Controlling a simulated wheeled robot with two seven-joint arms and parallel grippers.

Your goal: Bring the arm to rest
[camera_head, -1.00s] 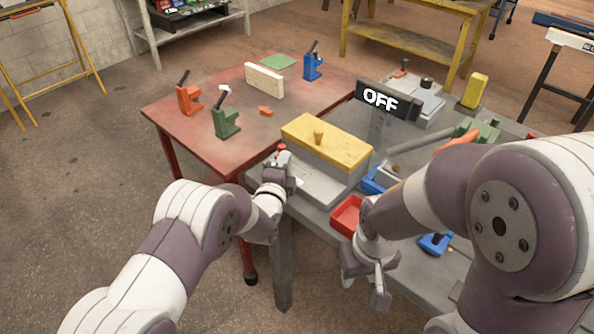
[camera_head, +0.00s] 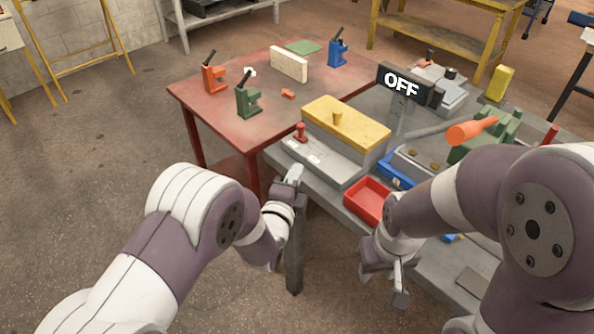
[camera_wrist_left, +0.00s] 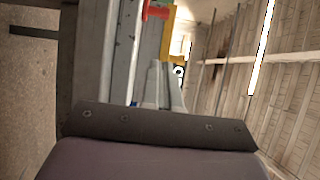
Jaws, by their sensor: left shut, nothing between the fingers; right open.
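My left gripper (camera_head: 294,174) is shut and empty. It hangs in the air just off the near left edge of the grey bench (camera_head: 318,187), in front of the grey box with the yellow lid (camera_head: 345,122) and apart from its red button (camera_head: 301,131). In the left wrist view, the red button (camera_wrist_left: 157,12) and part of the yellow lid (camera_wrist_left: 168,40) show at the top. My right gripper (camera_head: 399,285) is open and empty, pointing down by the bench's near side. The right arm hides part of the bench.
A red tray (camera_head: 368,200) lies near the front edge. A red table (camera_head: 215,128) behind holds orange, green and blue clamps and a pale block. Open floor lies to the left.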

